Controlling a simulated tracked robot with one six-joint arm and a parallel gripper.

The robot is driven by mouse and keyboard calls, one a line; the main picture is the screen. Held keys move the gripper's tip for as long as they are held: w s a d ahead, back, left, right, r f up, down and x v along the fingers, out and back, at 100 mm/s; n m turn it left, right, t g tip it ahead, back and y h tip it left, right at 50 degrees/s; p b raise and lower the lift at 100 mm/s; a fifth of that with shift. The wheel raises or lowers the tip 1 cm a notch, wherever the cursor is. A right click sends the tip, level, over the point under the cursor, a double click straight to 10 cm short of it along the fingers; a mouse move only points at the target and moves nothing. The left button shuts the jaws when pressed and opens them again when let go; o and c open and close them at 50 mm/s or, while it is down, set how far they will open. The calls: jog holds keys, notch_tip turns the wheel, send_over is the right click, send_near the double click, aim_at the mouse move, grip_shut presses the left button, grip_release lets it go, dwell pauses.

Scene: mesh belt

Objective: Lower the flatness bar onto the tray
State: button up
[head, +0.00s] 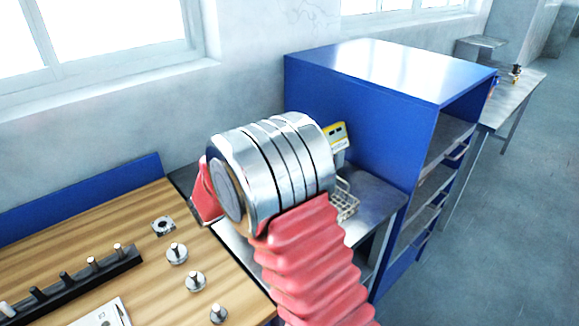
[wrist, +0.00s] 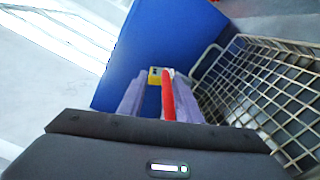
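My gripper (wrist: 160,92) shows in the wrist view as two pale grey-purple fingers with a gap between them. A slim red piece (wrist: 168,98) stands in that gap, nearer the right finger, with a yellow piece (wrist: 154,76) at the fingertips. I cannot tell whether these belong to the flatness bar or whether the fingers press on them. In the head view a yellow-fronted item (head: 335,131) shows behind my arm, which hides most of the gripper. A wire-mesh tray (wrist: 262,88) lies right of the fingers; its edge also shows in the head view (head: 347,201).
The tray is on a steel table (head: 372,205) beside a tall blue cabinet (head: 345,95). A wooden bench (head: 125,240) at left carries a black pin rack (head: 75,277) and several round metal parts (head: 195,281). Open floor (head: 500,220) lies at right.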

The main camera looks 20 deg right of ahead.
jog(key=shift+a, duration=0.1)
jog(key=v, duration=1.3)
jog(key=shift+a, duration=0.35)
jog(key=s+d+m+g+y, duration=0.25)
jog(key=s+d+y, duration=0.2)
jog(key=s, duration=0.35)
jog(key=s+d+m+g+y, duration=0.25)
jog(key=s+d, duration=0.25)
jog(key=s, duration=0.3)
jog(key=s+a+r+m+t+y, duration=0.2)
jog(key=s+a+m+t+y, duration=0.1)
jog(key=s+a+y, duration=0.4)
jog(key=s+t+y, duration=0.1)
jog(key=s+y, duration=0.2)
jog(key=s, duration=0.1)
jog(key=shift+a+r+m, duration=0.25)
jog(key=shift+m, duration=0.05)
